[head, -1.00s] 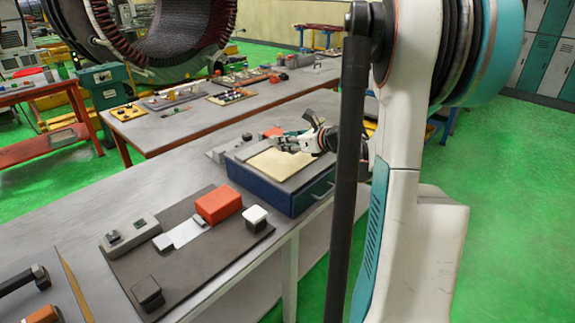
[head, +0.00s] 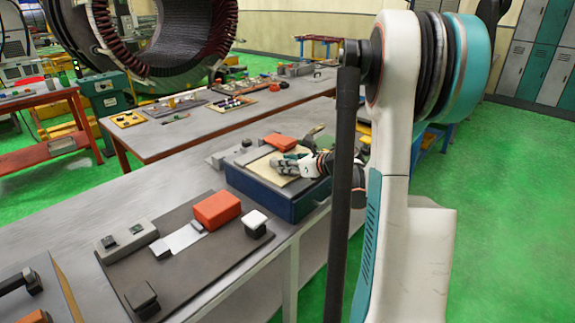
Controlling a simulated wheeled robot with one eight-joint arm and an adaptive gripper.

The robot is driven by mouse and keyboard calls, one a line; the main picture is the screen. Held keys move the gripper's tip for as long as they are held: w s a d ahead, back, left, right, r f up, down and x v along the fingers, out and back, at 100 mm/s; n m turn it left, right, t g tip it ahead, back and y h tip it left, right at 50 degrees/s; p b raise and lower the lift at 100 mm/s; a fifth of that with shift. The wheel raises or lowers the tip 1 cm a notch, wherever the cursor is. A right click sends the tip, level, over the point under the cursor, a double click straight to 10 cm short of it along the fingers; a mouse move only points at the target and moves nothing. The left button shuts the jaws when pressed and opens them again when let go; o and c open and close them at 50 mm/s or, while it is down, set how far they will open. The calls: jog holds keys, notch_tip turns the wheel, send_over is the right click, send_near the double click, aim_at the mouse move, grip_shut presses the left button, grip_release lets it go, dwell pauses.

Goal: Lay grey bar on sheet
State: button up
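A pale beige sheet (head: 262,166) lies on top of a blue box with a drawer (head: 257,192) on the bench. My gripper (head: 278,165) is low over the sheet, reaching in from the right, with its tip towards the left. It covers part of the sheet. The view is too small to tell whether the fingers are open or shut, or whether they touch the sheet. I cannot make out a grey bar for certain; grey shapes at the gripper's tip blend with its fingers.
An orange block (head: 281,142) stands behind the gripper. A grey block (head: 222,156) is left of the box. A dark board (head: 205,259) in front carries another orange block (head: 217,209), a white-topped block (head: 254,222) and dark blocks. Bare bench lies to the left.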

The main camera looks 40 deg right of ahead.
jog(key=shift+o, duration=1.4)
jog(key=shift+r, duration=0.1)
jog(key=shift+s+r, duration=0.15)
jog(key=shift+r, duration=0.05)
jog(key=p+v, duration=0.4)
jog(key=v, duration=0.7)
jog(key=shift+s, duration=0.3)
jog(key=shift+r, duration=0.1)
